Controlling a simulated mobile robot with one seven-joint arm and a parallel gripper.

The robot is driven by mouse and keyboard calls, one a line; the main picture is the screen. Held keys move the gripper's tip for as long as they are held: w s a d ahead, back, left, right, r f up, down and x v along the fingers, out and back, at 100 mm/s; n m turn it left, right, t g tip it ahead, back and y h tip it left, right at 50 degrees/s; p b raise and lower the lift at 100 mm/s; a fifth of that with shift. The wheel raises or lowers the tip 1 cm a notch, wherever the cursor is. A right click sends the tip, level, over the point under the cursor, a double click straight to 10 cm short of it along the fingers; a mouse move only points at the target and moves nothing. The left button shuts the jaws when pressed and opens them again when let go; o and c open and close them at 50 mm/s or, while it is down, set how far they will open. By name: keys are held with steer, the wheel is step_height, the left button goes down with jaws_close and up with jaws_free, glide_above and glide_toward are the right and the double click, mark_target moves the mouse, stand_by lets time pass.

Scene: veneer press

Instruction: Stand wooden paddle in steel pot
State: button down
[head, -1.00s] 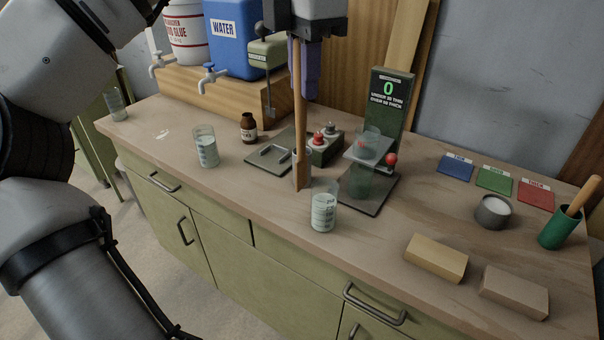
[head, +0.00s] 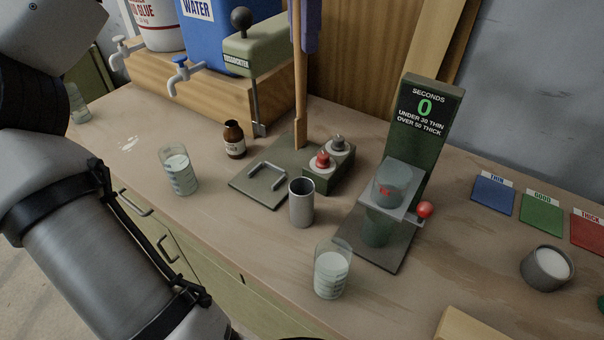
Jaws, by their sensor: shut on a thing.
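The wooden paddle (head: 300,85) hangs upright at the top of the head view, its flat lower end down. The steel pot (head: 301,205) stands upright on the bench below it in the picture, with its mouth open and no paddle in it. A gap shows between the paddle's lower end and the pot's rim; the exact distance in depth is hard to tell. My gripper (head: 304,22) is shut on the paddle near the top edge; only a purple finger part shows, and the rest is cut off by the frame.
A button box (head: 329,165) and a handled plate (head: 258,190) are behind the pot. The timer stand (head: 418,130) is to its right. A glass beaker (head: 332,268) stands in front, another (head: 179,170) left, near a brown bottle (head: 234,139). Blue water container (head: 222,40) stands behind.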

mark_target(303, 115)
step_height(303, 115, down, 15)
steer(key=shift+s, duration=0.1)
step_height(303, 115, down, 5)
steer(key=shift+r+p, duration=0.1)
steer(key=shift+p, duration=0.25)
steer(key=c, duration=1.8)
jaws_free()
steer(key=shift+f, duration=0.2)
steer(key=o, duration=0.5)
steer(key=shift+c, duration=0.2)
steer(key=shift+r, duration=0.1)
step_height(303, 115, up, 12)
steer(key=shift+r+b, duration=0.1)
steer(key=shift+b, duration=0.7)
